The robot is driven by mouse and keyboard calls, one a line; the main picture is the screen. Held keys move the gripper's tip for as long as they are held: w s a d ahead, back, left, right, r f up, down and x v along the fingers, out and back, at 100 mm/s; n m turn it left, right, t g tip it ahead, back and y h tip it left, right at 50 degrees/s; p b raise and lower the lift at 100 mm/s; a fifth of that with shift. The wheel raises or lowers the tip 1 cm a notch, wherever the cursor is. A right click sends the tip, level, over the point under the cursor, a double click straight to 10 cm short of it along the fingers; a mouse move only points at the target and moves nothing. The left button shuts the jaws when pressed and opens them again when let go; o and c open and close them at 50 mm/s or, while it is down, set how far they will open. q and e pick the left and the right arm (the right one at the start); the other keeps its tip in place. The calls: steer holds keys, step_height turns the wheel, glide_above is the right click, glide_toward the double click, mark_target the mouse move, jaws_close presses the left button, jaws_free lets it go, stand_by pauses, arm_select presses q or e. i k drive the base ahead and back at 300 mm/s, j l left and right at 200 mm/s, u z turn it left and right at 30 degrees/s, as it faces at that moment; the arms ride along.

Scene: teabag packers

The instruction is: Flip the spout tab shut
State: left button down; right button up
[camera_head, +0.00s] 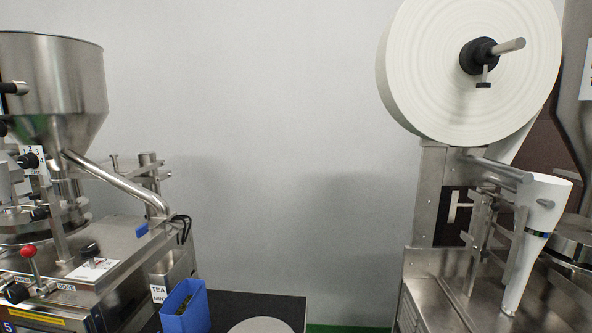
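A metal spout tube (115,183) slants down to the right from the steel hopper (52,85) of the left machine. A small blue tab (142,230) sits below and left of the tube's lower end. I cannot tell for sure whether this is the spout tab, or whether it is open or shut. Neither my left nor my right gripper shows in the head view.
A blue open container (185,308) stands below the spout beside a label reading TEA. A round pale disc (260,326) lies on the dark surface (283,306) at the bottom. A large white paper roll (440,70) hangs on the right machine. The middle is clear.

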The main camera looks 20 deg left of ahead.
mark_target(144, 228)
steer(key=u, duration=1.55)
